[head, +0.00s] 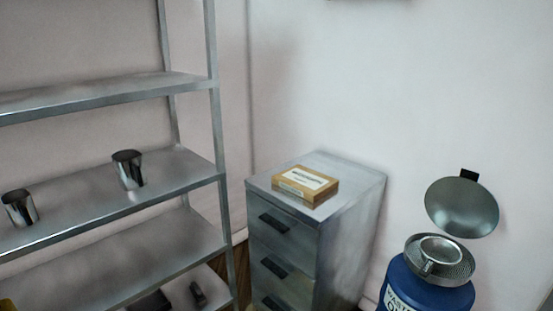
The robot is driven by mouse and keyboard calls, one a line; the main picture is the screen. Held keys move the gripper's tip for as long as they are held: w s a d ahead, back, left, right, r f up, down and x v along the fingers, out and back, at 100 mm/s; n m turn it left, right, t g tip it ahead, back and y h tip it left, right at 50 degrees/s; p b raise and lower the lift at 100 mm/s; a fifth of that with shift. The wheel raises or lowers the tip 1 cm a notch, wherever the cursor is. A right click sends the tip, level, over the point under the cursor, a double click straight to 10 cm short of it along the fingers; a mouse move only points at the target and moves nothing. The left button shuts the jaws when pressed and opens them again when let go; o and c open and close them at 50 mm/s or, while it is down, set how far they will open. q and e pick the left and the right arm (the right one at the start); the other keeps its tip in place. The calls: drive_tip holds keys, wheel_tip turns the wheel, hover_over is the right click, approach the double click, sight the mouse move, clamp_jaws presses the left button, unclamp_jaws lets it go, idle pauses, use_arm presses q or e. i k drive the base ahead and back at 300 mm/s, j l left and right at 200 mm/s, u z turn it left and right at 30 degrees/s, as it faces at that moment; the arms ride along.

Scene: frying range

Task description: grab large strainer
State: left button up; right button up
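A round metal strainer (455,270) with a perforated rim sits on top of a blue waste oil container (418,290) at the lower right. A smaller metal bowl-shaped piece with a short handle (439,251) lies in or on it; I cannot tell whether it is a separate strainer. Neither of my grippers shows in the head view.
A round metal lid (462,207) stands raised behind the container. A grey drawer cabinet (350,180) with a cardboard box (305,184) on top is left of it. Metal shelves (75,215) with two metal cups (128,169) fill the left side.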

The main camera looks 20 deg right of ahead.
sight(439, 253)
drive_tip(key=i+z, duration=0.15)
drive_tip(key=z, duration=0.35)
drive_tip(key=i+z, duration=0.2)
drive_tip(key=z, duration=0.25)
drive_tip(key=i+j+z, duration=0.15)
drive_tip(key=z, duration=0.35)
drive_tip(key=i+z, duration=0.25)
drive_tip(key=z, duration=0.2)
drive_tip(key=i+j+z, duration=0.15)
drive_tip(key=z, duration=0.25)
drive_tip(key=i+j+z, duration=0.2)
drive_tip(key=z, duration=0.25)
drive_tip(key=i+j, duration=0.05)
